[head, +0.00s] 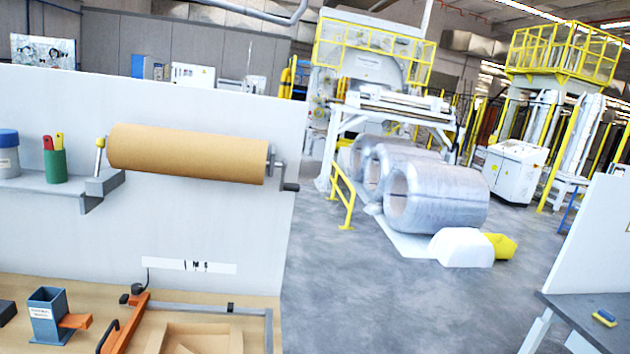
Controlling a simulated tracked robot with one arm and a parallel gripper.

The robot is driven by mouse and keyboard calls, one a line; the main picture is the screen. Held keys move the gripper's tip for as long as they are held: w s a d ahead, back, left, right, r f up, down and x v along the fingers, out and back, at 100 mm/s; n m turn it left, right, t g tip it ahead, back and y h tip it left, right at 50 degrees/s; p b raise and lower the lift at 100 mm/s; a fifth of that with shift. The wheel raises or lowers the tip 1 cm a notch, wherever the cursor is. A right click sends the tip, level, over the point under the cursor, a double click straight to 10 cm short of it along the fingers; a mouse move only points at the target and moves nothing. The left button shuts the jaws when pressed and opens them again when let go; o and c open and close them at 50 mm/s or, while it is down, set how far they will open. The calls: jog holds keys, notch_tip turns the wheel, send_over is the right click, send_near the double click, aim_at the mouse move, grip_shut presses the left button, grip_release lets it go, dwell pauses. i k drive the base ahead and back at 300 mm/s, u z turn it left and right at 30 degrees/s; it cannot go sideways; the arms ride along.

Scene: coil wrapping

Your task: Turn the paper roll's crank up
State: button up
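The brown paper roll (187,153) is mounted level, tilting slightly down to the right, in front of a white panel. At its right end is a grey crank (273,164) with a dark handle (290,187) pointing right, at about the lower edge of the roll. At the left end, a yellow-topped lever or knob (100,146) stands upright on a grey bracket. My gripper is not in view, so nothing shows touching the crank.
A grey shelf (50,187) on the left holds a blue-lidded jar (8,155) and a green cup (55,166). Below is a workbench (75,290) with an orange-handled tool (122,325). Open floor (400,305) lies right of the panel; wrapped coils (440,195) stand beyond.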

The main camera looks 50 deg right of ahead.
aim_at(164, 151)
jog(key=z, duration=0.5)
jog(key=i, duration=1.25)
jog(key=z, duration=0.35)
